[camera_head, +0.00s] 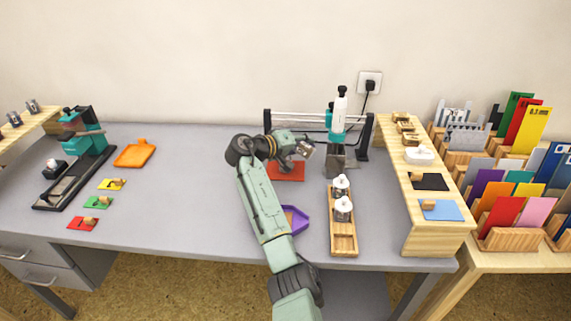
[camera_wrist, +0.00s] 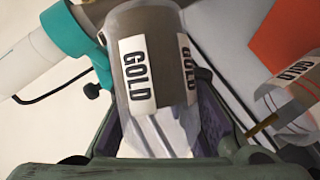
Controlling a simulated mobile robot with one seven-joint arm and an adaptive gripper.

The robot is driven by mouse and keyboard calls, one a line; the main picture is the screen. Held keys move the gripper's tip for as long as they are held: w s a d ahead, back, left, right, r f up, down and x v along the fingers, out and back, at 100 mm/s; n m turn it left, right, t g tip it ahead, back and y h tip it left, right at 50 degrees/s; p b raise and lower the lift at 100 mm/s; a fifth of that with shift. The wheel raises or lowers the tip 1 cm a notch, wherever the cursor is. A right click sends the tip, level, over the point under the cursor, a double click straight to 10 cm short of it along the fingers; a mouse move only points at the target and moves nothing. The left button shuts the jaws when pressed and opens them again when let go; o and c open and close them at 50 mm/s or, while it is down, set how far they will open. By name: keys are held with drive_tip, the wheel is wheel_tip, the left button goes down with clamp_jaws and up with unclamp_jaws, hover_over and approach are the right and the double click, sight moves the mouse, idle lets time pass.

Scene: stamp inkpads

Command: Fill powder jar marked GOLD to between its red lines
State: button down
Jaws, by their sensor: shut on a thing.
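A grey-brown container labelled GOLD (camera_wrist: 150,75) is between the fingers of my gripper (camera_head: 298,148), which is shut on it. Its lower part looks pale and partly hidden by the fingers; I cannot tell its contents. The clear powder jar marked GOLD (camera_wrist: 292,97), with thin red lines, is at the right of the wrist view, apart from the held container. Its powder level cannot be read. In the head view, my gripper is above and beside the red-orange mat (camera_head: 287,173), which also shows in the wrist view (camera_wrist: 285,40).
A white and teal tool (camera_head: 339,115) stands upright behind a grey box (camera_head: 340,163), right of my gripper. A wooden tray (camera_head: 344,238) holds two white-topped jars. A purple tray (camera_head: 298,218) lies beside my arm.

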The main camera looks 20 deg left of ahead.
drive_tip(key=shift+f, duration=0.1)
idle(0.4)
drive_tip(key=shift+n, duration=0.3)
drive_tip(key=shift+d+f+n+h, duration=0.15)
drive_tip(key=shift+n+h, duration=0.15)
drive_tip(key=shift+h, duration=0.2)
drive_tip(key=shift+t, duration=0.3)
idle(4.3)
drive_tip(key=shift+a+r+m+g+y+b, duration=0.2)
drive_tip(key=shift+r+m+y+b, duration=0.15)
drive_tip(key=shift+m, duration=0.2)
drive_tip(key=shift+a+r+m+g+y+b, duration=0.1)
drive_tip(key=shift+m+g+y+b, duration=0.1)
drive_tip(key=shift+m+y, duration=0.3)
